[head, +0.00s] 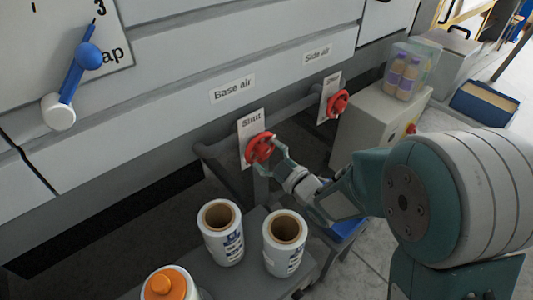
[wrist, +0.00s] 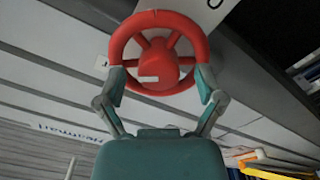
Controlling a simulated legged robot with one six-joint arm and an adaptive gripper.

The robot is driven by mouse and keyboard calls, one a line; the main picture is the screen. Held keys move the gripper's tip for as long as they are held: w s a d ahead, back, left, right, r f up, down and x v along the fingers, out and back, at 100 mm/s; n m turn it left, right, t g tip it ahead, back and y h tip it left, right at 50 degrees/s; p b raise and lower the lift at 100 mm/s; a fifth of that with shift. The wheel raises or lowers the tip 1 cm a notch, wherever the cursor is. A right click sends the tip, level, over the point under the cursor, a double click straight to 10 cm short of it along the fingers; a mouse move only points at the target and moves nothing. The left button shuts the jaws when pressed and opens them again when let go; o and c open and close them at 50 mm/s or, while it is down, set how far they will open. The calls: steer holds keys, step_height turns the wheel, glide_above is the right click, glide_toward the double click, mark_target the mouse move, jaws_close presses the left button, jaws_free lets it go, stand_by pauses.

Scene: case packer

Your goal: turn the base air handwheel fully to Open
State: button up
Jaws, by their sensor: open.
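The red base air handwheel (head: 260,148) is mounted on the grey machine front, under the "Base air" label (head: 232,89). A plate reading "Shut" (head: 250,124) sits just behind and above it. In the wrist view the handwheel (wrist: 158,52) shows its rim, spokes and a hub with a pale mark. My gripper (wrist: 160,84) is open, with one finger at each side of the wheel's lower rim. The fingers look very near or touching the rim; I cannot tell which. In the head view my gripper (head: 277,149) is at the wheel's right side.
A second red handwheel (head: 338,103), labelled "Side air", is to the right. Two white rolls (head: 222,246) (head: 285,256) and an orange-topped container (head: 168,285) stand below. A grey cabinet (head: 375,125) holds bottles. A blue lever (head: 77,70) is upper left.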

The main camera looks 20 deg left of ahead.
steer(key=shift+a, duration=0.1)
steer(key=c, duration=1.1)
steer(key=shift+c, duration=0.2)
steer(key=shift+m, duration=0.3)
steer(key=m, duration=1.2)
steer(key=shift+w+m, duration=0.1)
steer(key=shift+m, duration=0.2)
steer(key=m, duration=1.1)
steer(key=shift+m, duration=0.4)
